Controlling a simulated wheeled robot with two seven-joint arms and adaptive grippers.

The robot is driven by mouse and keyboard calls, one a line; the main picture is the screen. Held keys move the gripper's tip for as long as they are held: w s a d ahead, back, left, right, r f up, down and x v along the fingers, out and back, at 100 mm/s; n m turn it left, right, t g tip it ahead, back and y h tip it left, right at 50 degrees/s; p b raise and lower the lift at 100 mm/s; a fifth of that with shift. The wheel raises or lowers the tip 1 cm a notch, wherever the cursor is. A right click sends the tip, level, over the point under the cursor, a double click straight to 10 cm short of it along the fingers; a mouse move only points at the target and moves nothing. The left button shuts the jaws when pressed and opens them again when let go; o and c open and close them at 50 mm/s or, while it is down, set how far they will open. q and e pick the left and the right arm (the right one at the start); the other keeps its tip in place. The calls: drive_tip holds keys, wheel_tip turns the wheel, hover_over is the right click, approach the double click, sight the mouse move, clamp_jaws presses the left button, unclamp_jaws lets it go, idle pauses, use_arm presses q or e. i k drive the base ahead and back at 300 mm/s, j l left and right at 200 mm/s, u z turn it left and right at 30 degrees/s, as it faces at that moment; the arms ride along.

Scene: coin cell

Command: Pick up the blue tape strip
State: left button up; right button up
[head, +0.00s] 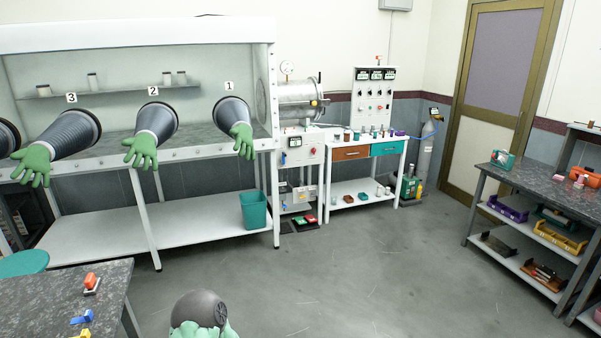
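I cannot make out a blue tape strip for certain. A small blue item with a yellow part (82,317) lies on the dark speckled table (50,300) at the lower left of the head view. It is too small to tell whether it is tape. Another blue bit shows at the bottom edge of the picture, partly cut off. Neither of my grippers can be made out in this view.
An orange item (91,281) lies on the same table, with a teal stool (24,263) behind it. A glovebox (140,35) with green gloves stands at the back left. A dark-topped workbench (540,187) stands right. Grey floor (350,270) is open between.

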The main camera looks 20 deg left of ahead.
sight(88, 316)
drive_tip(key=i+u, duration=0.25)
drive_tip(key=u, duration=0.25)
drive_tip(key=i+u, duration=0.2)
drive_tip(key=u, duration=0.3)
drive_tip(key=i+l+u, duration=0.2)
drive_tip(key=u, duration=0.3)
drive_tip(key=i+l+u, duration=0.15)
drive_tip(key=u, duration=0.3)
drive_tip(key=l, duration=0.1)
